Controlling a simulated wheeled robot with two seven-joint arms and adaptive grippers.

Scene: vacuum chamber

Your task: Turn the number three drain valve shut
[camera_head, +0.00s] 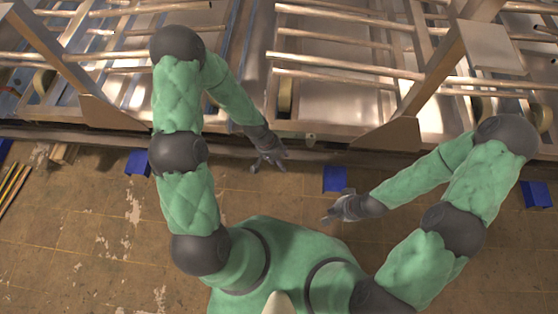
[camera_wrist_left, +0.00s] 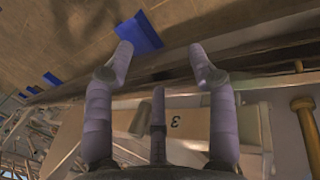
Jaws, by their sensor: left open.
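My left gripper (camera_head: 268,163) is at the lower front edge of the metal chamber structure. In the left wrist view its purple-grey fingers (camera_wrist_left: 161,52) are spread apart with nothing between their tips. A pale panel with the number 3 (camera_wrist_left: 175,122) shows behind and between the fingers. A small tan piece (camera_wrist_left: 140,118) sits beside the middle finger; whether it is the drain valve's handle I cannot tell. The fingers hide part of this area. My right gripper (camera_head: 338,212) hangs over the floor, away from the structure; its finger opening is unclear.
A long metal rail (camera_head: 200,140) runs along the structure's front. Blue blocks (camera_head: 334,179) stand on the floor before it. A brass-coloured cylinder (camera_wrist_left: 302,103) is at the right of the left wrist view. The brown floor (camera_head: 90,230) at left is mostly clear.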

